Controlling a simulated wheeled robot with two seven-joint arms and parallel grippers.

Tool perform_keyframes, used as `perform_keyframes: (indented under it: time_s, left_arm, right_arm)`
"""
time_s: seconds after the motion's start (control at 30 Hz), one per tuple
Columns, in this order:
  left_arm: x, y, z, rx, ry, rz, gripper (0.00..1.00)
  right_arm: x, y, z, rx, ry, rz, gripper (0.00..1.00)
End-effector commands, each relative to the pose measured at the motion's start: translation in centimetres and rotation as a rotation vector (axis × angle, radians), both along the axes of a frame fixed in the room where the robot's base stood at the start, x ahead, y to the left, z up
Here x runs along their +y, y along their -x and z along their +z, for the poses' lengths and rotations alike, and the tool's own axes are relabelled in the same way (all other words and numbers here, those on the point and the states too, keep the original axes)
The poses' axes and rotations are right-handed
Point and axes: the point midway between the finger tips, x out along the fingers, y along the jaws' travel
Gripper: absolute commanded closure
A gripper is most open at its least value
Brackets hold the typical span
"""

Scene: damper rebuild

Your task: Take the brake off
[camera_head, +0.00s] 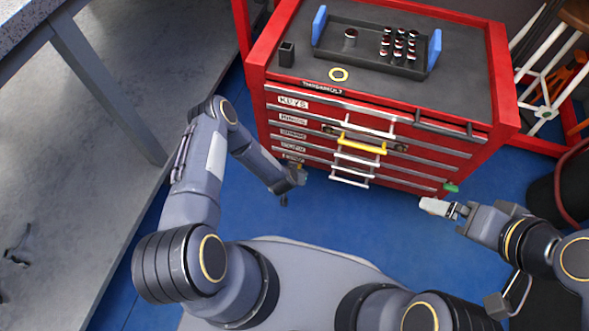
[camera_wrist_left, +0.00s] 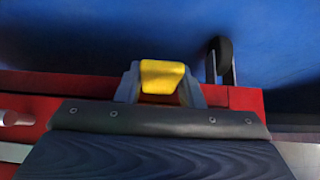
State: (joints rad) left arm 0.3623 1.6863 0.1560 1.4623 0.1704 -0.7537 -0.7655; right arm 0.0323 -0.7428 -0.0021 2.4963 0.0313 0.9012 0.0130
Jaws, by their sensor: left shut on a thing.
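A small yellow brake lever (camera_wrist_left: 162,75) sticks out at the red cabinet's edge in the left wrist view. My left gripper (camera_wrist_left: 160,90) is shut on it, with one grey finger on each side. In the head view my left gripper (camera_head: 295,178) is low at the cabinet's lower left corner, and the lever is mostly hidden there. The red tool cabinet (camera_head: 262,110) has several drawers. My right gripper (camera_head: 458,211) is right of the cabinet front, with a whitish piece (camera_head: 434,206) at its tips; its jaw state is unclear.
A dark tray (camera_head: 335,50) with blue handles and small parts, a yellow ring (camera_head: 339,74) and a black cup (camera_head: 287,53) are on top of the cabinet. One drawer has a yellow handle (camera_head: 362,146). A green piece (camera_head: 451,187) shows low right. Blue floor lies in front.

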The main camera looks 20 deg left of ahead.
Motion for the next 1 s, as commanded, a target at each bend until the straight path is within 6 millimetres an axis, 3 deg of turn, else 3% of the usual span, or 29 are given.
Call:
perform_keyframes:
  time_s: [0.53,0.57,0.7,1.0]
  left_arm:
    - [0.07,-0.14,0.20,0.028,-0.002,0.001,1.00]
    - [0.07,-0.14,0.20,0.028,-0.002,0.001,0.62]
    - [0.05,-0.10,0.17,0.028,-0.002,0.001,0.44]
    - [0.02,0.05,0.34,0.029,-0.002,-0.001,0.44]
  right_arm:
    - [0.01,0.01,0.30,0.000,0.000,0.000,0.00]
    - [0.01,0.01,0.30,0.000,0.000,0.000,0.00]
    - [0.01,0.01,0.30,0.000,0.000,0.000,0.00]
    - [0.00,0.01,0.45,0.000,0.000,0.000,0.00]
